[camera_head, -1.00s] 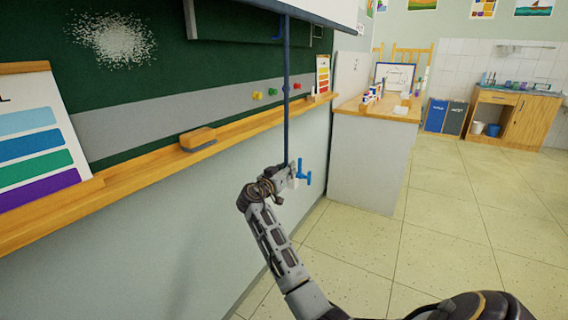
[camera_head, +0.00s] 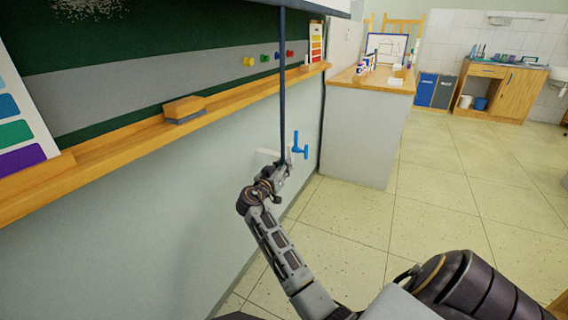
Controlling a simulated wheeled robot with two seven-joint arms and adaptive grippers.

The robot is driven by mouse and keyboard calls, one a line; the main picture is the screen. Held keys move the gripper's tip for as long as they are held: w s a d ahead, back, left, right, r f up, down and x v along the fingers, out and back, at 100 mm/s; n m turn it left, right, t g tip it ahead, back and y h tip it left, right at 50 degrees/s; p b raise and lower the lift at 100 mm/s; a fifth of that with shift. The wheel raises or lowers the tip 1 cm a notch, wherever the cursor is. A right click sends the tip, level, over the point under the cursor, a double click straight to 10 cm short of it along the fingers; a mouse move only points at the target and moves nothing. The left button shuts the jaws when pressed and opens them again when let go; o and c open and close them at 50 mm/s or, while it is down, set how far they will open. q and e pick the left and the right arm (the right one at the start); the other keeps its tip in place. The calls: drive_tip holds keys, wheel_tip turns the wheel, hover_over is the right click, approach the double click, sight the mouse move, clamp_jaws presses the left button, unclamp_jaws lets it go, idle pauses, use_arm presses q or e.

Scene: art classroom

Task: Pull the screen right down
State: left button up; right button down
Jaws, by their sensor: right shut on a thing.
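The screen (camera_head: 325,5) shows only as a white strip with a dark lower edge at the top, in front of the green chalkboard. A thin dark blue pull rod (camera_head: 282,90) hangs from it, straight down past the chalk ledge. My right gripper (camera_head: 282,174) is shut on the rod's lower end, below ledge height and close to the wall. The fingers hide the end of the rod. My left gripper is not in view.
A blue hook-like fixture (camera_head: 299,149) is on the wall just above and right of my right gripper. The wooden ledge (camera_head: 120,147) with an eraser (camera_head: 184,107) runs along the wall. A desk (camera_head: 365,130) stands beyond. The tiled floor (camera_head: 450,210) at right is clear.

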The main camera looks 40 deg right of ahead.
drive_tip(key=shift+w+a+f, duration=0.2)
drive_tip(key=shift+a+f, duration=0.1)
drive_tip(key=shift+f, duration=0.2)
drive_tip(key=c, duration=1.8)
unclamp_jaws()
drive_tip(key=o, duration=0.3)
drive_tip(key=shift+w+a+f, duration=0.1)
drive_tip(key=shift+w+f, duration=0.05)
drive_tip(key=shift+o, duration=0.2)
drive_tip(key=shift+r, duration=0.2)
drive_tip(key=shift+s, duration=0.2)
drive_tip(key=shift+s+a, duration=0.1)
drive_tip(key=v, duration=1.1)
drive_tip(key=shift+a, duration=0.25)
drive_tip(key=shift+f, duration=0.1)
